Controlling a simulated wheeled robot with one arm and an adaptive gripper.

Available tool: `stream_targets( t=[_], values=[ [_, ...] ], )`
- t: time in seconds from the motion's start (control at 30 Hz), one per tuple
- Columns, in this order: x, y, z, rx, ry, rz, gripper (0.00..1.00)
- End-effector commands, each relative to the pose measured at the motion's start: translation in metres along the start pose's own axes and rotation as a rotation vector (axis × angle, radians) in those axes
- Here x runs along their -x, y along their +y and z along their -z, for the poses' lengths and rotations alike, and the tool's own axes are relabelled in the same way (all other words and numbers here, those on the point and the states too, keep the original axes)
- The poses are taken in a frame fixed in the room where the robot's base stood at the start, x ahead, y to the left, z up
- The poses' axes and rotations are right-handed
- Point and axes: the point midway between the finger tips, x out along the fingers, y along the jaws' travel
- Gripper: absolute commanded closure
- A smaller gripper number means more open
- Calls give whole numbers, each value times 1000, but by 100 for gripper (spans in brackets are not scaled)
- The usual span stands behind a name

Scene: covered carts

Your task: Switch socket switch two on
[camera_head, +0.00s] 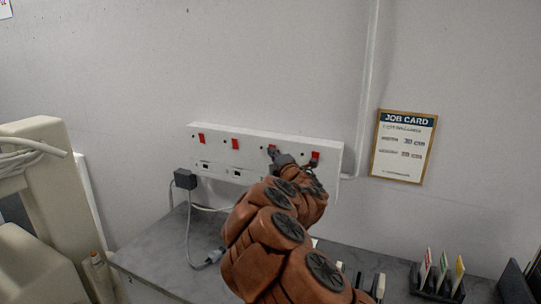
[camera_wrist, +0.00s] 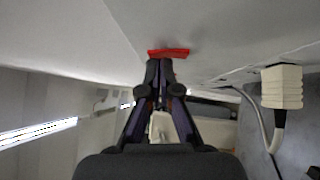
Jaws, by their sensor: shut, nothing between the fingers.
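A white socket panel (camera_head: 215,159) is fixed to the wall with several red rocker switches in a row. From the left, the first switch (camera_head: 201,138) and second switch (camera_head: 235,144) are in plain view; the third switch (camera_head: 272,149) is close to my fingertips, and the fourth (camera_head: 315,156) is right of them. I cannot read numbers on the panel. My gripper (camera_head: 275,156) is shut and empty, at the third switch. In the wrist view, my closed fingertips (camera_wrist: 160,65) are just below a red switch (camera_wrist: 168,53); I cannot tell whether they touch it.
A dark plug (camera_head: 185,179) with a cable sits at the panel's left end. A grey worktop (camera_head: 160,250) lies below. A job card (camera_head: 403,147) hangs at right, and a rack with coloured tags (camera_head: 440,280) stands at lower right. A pale plug (camera_wrist: 282,87) shows in the wrist view.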

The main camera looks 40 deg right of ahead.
Motion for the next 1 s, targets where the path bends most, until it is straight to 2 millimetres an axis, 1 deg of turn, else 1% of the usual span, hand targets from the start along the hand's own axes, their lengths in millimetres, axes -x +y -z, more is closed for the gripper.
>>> stream_targets(
  t=[0.13,0.37,0.57,0.83,1.0],
  values=[
    [-3,0,-4,-1,-1,-3,100],
    [-3,1,-4,-1,-1,1,100],
    [2,3,4,1,1,-1,100],
    [22,12,23,2,-5,-4,100],
    [44,17,22,1,-6,-1,100]
  ],
)
